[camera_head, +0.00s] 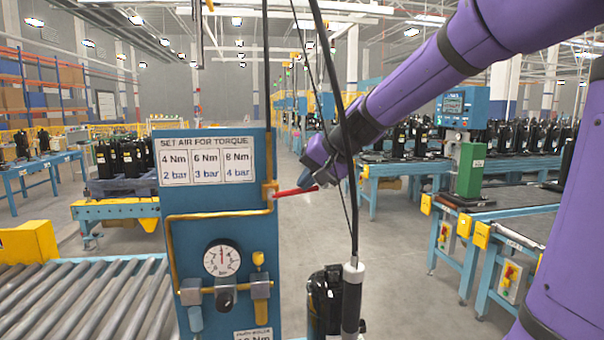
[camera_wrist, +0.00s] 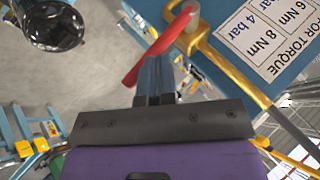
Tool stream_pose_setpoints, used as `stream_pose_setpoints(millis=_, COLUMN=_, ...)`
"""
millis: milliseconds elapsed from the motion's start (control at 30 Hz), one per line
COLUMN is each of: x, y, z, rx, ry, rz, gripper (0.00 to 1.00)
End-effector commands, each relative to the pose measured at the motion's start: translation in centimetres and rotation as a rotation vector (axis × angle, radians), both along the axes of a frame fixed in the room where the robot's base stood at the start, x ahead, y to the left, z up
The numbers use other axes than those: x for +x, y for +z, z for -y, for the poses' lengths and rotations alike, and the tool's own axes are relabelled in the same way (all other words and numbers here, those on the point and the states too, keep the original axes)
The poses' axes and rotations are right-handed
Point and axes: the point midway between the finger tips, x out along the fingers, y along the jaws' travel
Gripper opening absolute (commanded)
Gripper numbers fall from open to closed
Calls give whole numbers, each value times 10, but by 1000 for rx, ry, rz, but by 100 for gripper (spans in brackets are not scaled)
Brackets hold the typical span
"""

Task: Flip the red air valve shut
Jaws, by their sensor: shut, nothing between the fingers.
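The red air valve handle (camera_head: 296,191) sticks out to the right from a brass valve body (camera_head: 269,190) at the right edge of the blue panel. It lies roughly level, across the upright yellow pipe. My gripper (camera_head: 308,178) is at the handle's free end, with its fingers shut and empty. In the wrist view the red handle (camera_wrist: 160,45) runs diagonally past the tips of my gripper (camera_wrist: 154,62). The fingertips are very close to the handle; I cannot tell whether they touch it. The valve pivot (camera_wrist: 188,38) shows beyond the tips.
The blue panel (camera_head: 235,260) carries a torque chart (camera_head: 207,160), a pressure gauge (camera_head: 222,258) and a black knob (camera_head: 226,298). A hanging tool (camera_head: 352,295) and its cable stand just right of the panel, beside a black compressor (camera_head: 322,300). A roller conveyor (camera_head: 85,305) lies left.

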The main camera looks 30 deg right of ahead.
Motion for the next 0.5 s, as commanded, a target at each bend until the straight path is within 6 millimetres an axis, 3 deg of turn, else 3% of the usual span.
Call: stream_pose_setpoints(millis=500, x=-2, y=-16, z=6, rx=-1, ry=-2, rz=-3, gripper=0)
